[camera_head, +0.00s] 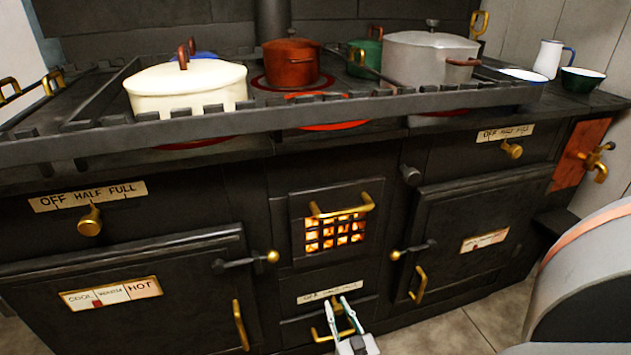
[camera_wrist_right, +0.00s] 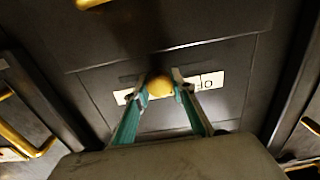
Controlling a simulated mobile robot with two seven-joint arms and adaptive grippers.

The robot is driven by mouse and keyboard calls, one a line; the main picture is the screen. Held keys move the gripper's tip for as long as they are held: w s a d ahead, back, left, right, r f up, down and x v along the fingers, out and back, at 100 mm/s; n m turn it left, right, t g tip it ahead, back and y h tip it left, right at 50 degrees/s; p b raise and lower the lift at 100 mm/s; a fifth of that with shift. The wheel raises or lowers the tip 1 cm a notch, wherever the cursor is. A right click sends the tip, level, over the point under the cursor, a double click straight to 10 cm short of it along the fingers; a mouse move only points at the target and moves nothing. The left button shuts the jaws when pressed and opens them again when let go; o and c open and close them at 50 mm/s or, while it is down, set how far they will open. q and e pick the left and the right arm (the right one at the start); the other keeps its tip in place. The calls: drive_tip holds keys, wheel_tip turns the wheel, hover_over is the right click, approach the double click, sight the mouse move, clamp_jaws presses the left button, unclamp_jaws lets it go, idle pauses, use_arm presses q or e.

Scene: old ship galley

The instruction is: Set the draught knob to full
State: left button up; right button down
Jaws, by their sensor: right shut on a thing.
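The draught knob (camera_wrist_right: 160,87) is a small round brass knob on the black stove's centre panel, below the glowing fire grate. It sits in front of a white label strip (camera_head: 320,294), which also shows in the right wrist view (camera_wrist_right: 209,81). The label's small lettering is mostly unreadable in the head view and partly covered by the gripper. My right gripper (camera_head: 342,303) is shut on the knob, with one finger on each side of it in the right wrist view (camera_wrist_right: 161,88). The knob's pointing direction cannot be told. My left gripper is not in view.
The fire grate (camera_head: 334,233) has a brass handle above it. Similar brass knobs with OFF HALF FULL labels sit at left (camera_head: 90,222) and right (camera_head: 512,151). A drawer handle (camera_head: 322,337) lies just below my gripper. Oven doors with latches flank the centre; pots stand on top.

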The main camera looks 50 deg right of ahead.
sight(351, 293)
drive_tip(key=s+d, duration=0.2)
drive_tip(key=d, duration=0.1)
drive_tip(key=s+d, duration=0.1)
drive_tip(key=shift+d, duration=0.4)
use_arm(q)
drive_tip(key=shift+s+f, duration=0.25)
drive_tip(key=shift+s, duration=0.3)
use_arm(e)
drive_tip(key=shift+d+f, duration=0.1)
drive_tip(key=shift+d, duration=0.05)
drive_tip(key=shift+s, duration=0.1)
drive_tip(key=c, duration=1.7)
unclamp_jaws()
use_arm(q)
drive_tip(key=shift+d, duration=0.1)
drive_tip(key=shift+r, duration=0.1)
use_arm(e)
drive_tip(key=shift+s+a, duration=0.1)
drive_tip(key=shift+a, duration=0.1)
drive_tip(key=v, duration=1.1)
drive_tip(key=shift+s+a, duration=0.15)
drive_tip(key=shift+s, duration=0.15)
